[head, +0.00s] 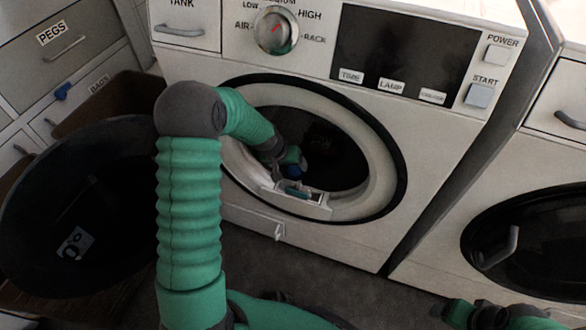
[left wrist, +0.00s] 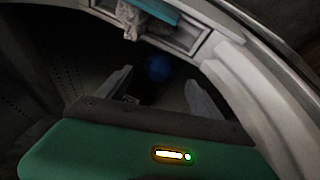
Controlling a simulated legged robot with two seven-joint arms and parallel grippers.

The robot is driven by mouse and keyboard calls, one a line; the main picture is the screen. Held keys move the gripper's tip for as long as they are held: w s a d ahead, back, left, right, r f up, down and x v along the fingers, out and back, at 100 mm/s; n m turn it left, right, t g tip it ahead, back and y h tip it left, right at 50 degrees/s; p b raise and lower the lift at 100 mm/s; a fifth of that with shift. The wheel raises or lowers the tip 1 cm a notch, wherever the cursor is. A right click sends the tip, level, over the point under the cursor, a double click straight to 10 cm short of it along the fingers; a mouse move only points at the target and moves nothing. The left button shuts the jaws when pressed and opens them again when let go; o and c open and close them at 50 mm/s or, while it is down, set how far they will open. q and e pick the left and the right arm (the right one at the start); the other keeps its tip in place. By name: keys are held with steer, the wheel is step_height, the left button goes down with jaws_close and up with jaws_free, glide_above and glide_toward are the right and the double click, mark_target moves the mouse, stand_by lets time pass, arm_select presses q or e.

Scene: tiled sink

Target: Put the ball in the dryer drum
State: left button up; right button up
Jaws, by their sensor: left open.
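The dryer drum (head: 330,140) is the dark hollow behind the open round port of the white machine. My left arm reaches in through the port. My left gripper (left wrist: 152,90) is open inside the drum; in the head view it is small and partly hidden by its own arm. The blue ball (left wrist: 158,68) shows in the left wrist view, beyond the fingertips and in line with the gap between them. It seems to be clear of both fingers, inside the drum. A patch of blue at the gripper in the head view is probably the ball (head: 293,171).
The dark round door (head: 70,220) hangs wide open at left. A slot with a teal piece (head: 297,191) sits in the port's lower rim. A second machine with a shut door (head: 530,245) stands at right. Part of my right arm shows at the bottom right, its fingers unclear.

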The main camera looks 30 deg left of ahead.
arm_select(q)
steer(key=shift+m+g, duration=0.4)
steer(key=shift+m, duration=0.5)
steer(key=s+d+r, duration=0.1)
steer(key=d, duration=0.1)
steer(key=s+d+r, duration=0.1)
steer(key=d, duration=0.1)
steer(key=s+d+r, duration=0.1)
steer(key=s+d, duration=0.1)
steer(key=d, duration=0.1)
steer(key=shift+r, duration=0.2)
steer(key=s+d+r+m, duration=0.1)
steer(key=s+d+r, duration=0.1)
steer(key=s+d, duration=0.3)
steer(key=s+d+r+m+g, duration=0.1)
steer(key=s+d, duration=0.3)
steer(key=s, duration=0.6)
steer(key=shift+s+d+r+m+g, duration=0.15)
steer(key=shift+d+r+m+g, duration=0.15)
steer(key=shift+d+r+m, duration=0.25)
